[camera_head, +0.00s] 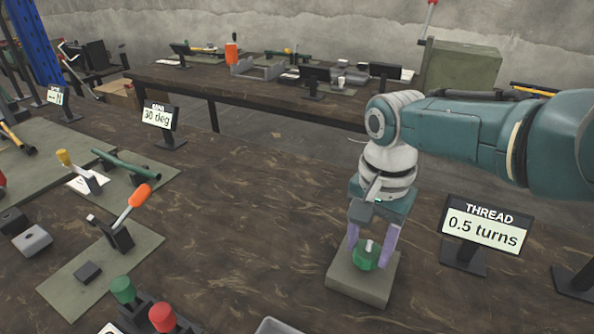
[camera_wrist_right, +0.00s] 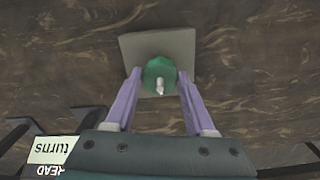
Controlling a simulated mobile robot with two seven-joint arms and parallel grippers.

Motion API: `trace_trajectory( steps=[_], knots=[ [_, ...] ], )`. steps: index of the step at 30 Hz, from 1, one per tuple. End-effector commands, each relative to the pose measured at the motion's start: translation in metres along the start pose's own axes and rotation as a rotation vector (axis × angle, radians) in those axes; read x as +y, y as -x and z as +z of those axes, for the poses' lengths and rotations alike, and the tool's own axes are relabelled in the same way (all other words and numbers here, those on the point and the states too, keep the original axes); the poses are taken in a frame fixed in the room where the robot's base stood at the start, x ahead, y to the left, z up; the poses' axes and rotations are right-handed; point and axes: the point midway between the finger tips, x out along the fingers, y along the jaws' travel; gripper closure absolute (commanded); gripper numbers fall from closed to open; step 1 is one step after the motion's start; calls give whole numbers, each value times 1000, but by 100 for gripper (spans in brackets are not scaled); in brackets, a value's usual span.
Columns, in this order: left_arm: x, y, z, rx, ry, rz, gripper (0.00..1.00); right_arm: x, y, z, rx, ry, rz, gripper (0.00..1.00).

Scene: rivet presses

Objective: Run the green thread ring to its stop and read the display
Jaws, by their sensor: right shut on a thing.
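The green thread ring (camera_head: 364,256) sits on a light post over a grey-green block (camera_head: 360,284) on the workbench. My right gripper (camera_head: 368,252) comes down from above with its purple fingers on both sides of the ring, shut on it. In the right wrist view the ring (camera_wrist_right: 159,75) lies between the fingertips, with the post tip showing at its middle. The display (camera_head: 482,230) stands right of the block and reads "THREAD 0.5 turns". Part of it shows upside down in the right wrist view (camera_wrist_right: 52,150). My left gripper is not in view.
A lever with an orange handle (camera_head: 139,196) stands on a green plate at the left. Green and red knobs (camera_head: 162,317) are at the front. A display reading "30 deg" (camera_head: 158,117) stands further back. The bench middle is clear.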

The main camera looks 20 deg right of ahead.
Motion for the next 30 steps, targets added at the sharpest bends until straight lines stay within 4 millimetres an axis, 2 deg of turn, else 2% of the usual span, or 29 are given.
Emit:
trace_trajectory(
  steps=[6, 30],
  knots=[
    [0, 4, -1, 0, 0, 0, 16, 0, 0, 0, -1, -169, -1, 100],
    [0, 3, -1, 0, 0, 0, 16, 0, 0, -1, 1, -166, 0, 100]
  ],
)
